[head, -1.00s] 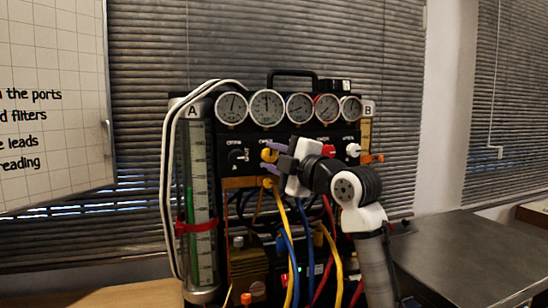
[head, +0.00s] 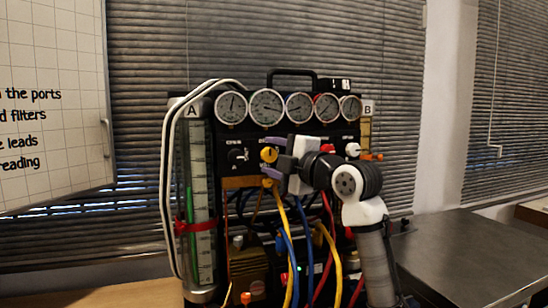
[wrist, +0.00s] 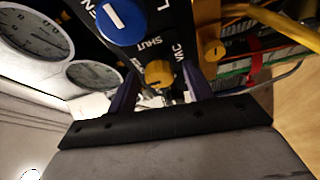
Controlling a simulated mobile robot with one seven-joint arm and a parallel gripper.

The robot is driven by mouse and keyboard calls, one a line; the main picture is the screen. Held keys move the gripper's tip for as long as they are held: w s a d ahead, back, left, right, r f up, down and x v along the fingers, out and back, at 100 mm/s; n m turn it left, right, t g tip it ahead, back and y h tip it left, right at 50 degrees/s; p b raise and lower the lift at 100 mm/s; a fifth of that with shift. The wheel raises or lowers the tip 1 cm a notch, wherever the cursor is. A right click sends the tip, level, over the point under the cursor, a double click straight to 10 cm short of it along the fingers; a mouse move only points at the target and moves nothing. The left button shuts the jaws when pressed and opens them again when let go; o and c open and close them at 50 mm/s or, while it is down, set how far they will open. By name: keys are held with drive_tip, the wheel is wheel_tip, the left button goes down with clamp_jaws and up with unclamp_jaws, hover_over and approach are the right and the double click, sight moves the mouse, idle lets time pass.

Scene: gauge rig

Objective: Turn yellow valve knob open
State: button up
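The yellow valve knob (head: 269,154) is on the black panel below the gauges. It also shows in the wrist view (wrist: 158,73), near lettering that reads "SHUT" and "VAC". My gripper (head: 273,157) is at the knob, with one purple finger above it and one below. In the wrist view the fingers (wrist: 158,88) stand on either side of the knob with gaps between, so the gripper is open and holds nothing. The second gauge (head: 267,106) has its needle pointing to the right.
A blue knob (wrist: 121,20) shows in the wrist view. Yellow, blue and red hoses (head: 289,240) hang below. A grey table (head: 470,250) stands at right.

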drive_tip(key=b+v, duration=0.3)
drive_tip(key=v, duration=1)
drive_tip(key=shift+s+d, duration=0.25)
drive_tip(key=shift+s, duration=0.1)
